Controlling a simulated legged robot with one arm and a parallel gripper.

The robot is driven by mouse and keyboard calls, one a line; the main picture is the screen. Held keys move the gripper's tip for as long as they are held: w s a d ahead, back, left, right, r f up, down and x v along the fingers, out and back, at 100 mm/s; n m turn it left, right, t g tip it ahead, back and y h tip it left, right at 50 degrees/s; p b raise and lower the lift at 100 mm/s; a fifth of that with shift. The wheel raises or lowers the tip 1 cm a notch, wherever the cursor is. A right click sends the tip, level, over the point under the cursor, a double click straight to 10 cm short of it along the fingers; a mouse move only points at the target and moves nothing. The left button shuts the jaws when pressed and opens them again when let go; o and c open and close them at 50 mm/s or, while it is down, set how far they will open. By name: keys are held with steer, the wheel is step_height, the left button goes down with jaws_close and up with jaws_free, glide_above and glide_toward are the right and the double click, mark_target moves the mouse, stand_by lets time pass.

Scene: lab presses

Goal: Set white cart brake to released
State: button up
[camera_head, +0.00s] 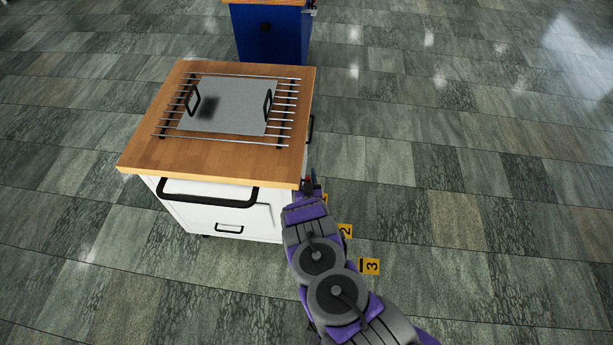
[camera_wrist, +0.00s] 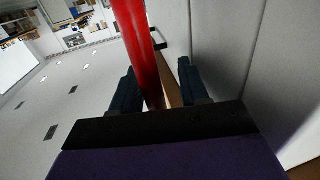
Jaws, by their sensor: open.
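The white cart (camera_head: 180,212) stands left of centre in the head view, with a wooden top (camera_head: 140,155) and black handles. My gripper (camera_head: 309,187) is low beside the cart's right side, near the front corner of its top. In the wrist view, my gripper (camera_wrist: 157,78) is open. A red bar (camera_wrist: 136,45), perhaps the brake lever, rises between and beyond the two dark fingers. I cannot tell whether a finger touches it. The cart's white side panel (camera_wrist: 222,45) fills the right of the wrist view. The bar's lower end is hidden by my gripper.
A grey plate (camera_head: 235,110) with two black handles lies on metal rods on the cart top. A blue cabinet (camera_head: 262,35) stands behind. Yellow tags numbered 2 (camera_head: 345,231) and 3 (camera_head: 370,266) show beside my arm. The tiled floor to the right is clear.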

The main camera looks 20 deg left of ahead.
steer(key=shift+a, duration=0.1)
steer(key=shift+d+r, duration=0.1)
steer(key=shift+d, duration=0.15)
steer(key=shift+d+r, duration=0.1)
steer(key=shift+d, duration=0.2)
steer(key=c, duration=0.3)
steer(key=shift+a, duration=0.25)
jaws_close()
